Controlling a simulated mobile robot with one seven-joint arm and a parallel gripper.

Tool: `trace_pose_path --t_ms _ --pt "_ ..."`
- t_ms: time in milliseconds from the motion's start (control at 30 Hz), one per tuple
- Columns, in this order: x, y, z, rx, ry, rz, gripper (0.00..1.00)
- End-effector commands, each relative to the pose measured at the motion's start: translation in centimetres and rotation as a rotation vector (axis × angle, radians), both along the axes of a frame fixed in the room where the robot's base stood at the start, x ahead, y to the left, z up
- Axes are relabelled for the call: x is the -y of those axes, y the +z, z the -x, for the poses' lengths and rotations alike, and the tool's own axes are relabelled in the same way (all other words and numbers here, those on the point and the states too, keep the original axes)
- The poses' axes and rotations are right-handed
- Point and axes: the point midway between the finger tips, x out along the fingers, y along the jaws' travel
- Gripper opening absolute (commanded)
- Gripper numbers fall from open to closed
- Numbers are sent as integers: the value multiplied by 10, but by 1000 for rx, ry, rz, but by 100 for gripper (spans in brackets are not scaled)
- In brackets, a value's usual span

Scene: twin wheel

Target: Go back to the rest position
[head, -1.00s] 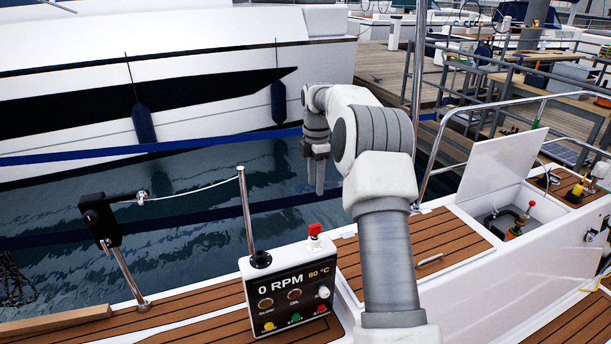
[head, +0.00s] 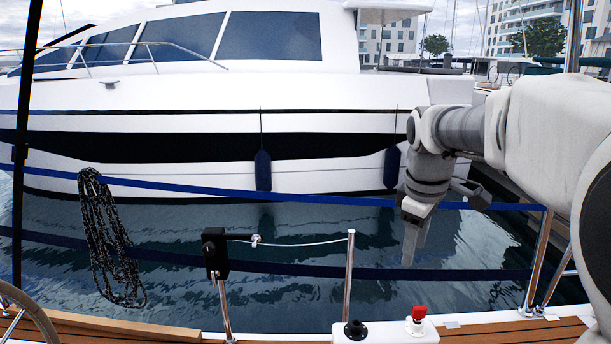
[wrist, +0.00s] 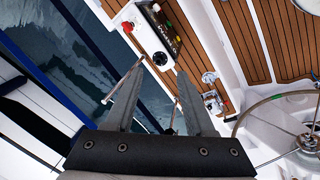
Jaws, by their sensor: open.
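My gripper (head: 412,240) hangs at the end of my arm on the right of the head view, pointing down in front of the water. In the wrist view my gripper (wrist: 152,78) shows two grey fingers standing apart with nothing between them. Beyond the fingers lie the rail and the deck edge. My gripper touches nothing that I can see.
The control panel (wrist: 158,30) with a red knob lies on the deck; its red knob (head: 418,313) shows in the head view. Thin metal posts (head: 349,275), a black lever box (head: 215,253) and blue straps (head: 320,197) edge the water. A steering wheel (wrist: 285,120) is at right.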

Motion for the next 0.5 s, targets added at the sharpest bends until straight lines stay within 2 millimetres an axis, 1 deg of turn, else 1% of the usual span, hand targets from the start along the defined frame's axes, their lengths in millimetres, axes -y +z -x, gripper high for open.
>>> trace_pose_path --t_ms 33,133,233,367,500 --pt "-7 6 17 23 -44 -10 54" --pt "-17 11 47 68 -149 -39 54" --pt "-26 12 77 111 -254 -78 54" --pt "-36 8 117 163 -388 -137 54" --pt "-44 -3 157 216 -531 -213 54"
